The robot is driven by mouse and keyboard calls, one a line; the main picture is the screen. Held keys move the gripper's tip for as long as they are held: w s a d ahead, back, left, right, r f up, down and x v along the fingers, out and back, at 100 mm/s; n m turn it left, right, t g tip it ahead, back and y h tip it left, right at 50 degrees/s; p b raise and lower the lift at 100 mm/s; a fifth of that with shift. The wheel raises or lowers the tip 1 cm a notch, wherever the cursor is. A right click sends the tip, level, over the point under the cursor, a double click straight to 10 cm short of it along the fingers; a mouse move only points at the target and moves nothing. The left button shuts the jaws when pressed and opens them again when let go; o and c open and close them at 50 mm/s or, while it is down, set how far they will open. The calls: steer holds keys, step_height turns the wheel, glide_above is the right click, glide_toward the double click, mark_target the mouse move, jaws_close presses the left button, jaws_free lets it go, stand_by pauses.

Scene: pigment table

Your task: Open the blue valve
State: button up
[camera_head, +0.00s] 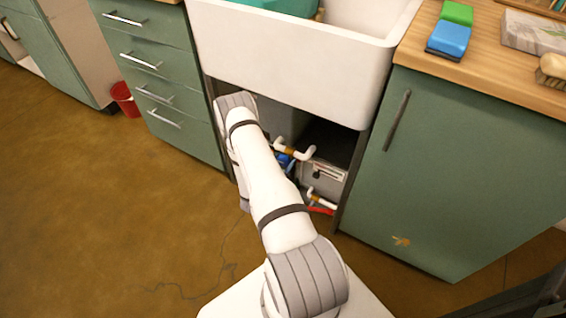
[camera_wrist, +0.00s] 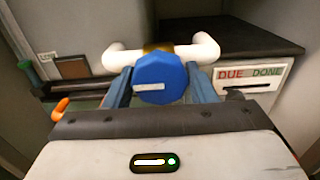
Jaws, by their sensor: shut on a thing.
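The blue valve (camera_wrist: 161,80) is a round, faceted knob with a pale bar mark across its face. It sits in front of a white pipe (camera_wrist: 122,58) with a brass-coloured middle. My gripper (camera_wrist: 161,86) is shut on the blue valve, one blue-grey finger on each side of it. In the head view the blue valve (camera_head: 283,159) shows only in part inside the open space under the sink, beside my arm. The pale bar on the knob lies nearly level in the wrist view. My fingertips are hidden in the head view.
A box labelled DUE and DONE (camera_wrist: 250,77) stands right of the valve under a dark top. An orange handle (camera_wrist: 60,109) is at lower left. A red handle (camera_head: 320,211) lies low in the cabinet. The white sink (camera_head: 290,60) hangs above; a green door (camera_head: 450,165) bounds the right.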

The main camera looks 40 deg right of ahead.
steer(key=shift+c, duration=1.3)
steer(key=shift+s+m, duration=0.1)
steer(key=shift+m, duration=0.4)
steer(key=o, duration=0.9)
steer(key=shift+o, duration=0.2)
steer(key=p+v, duration=0.1)
steer(key=v, duration=0.6)
steer(key=shift+a+p, duration=0.35)
steer(key=shift+a, duration=0.05)
steer(key=shift+s, duration=0.1)
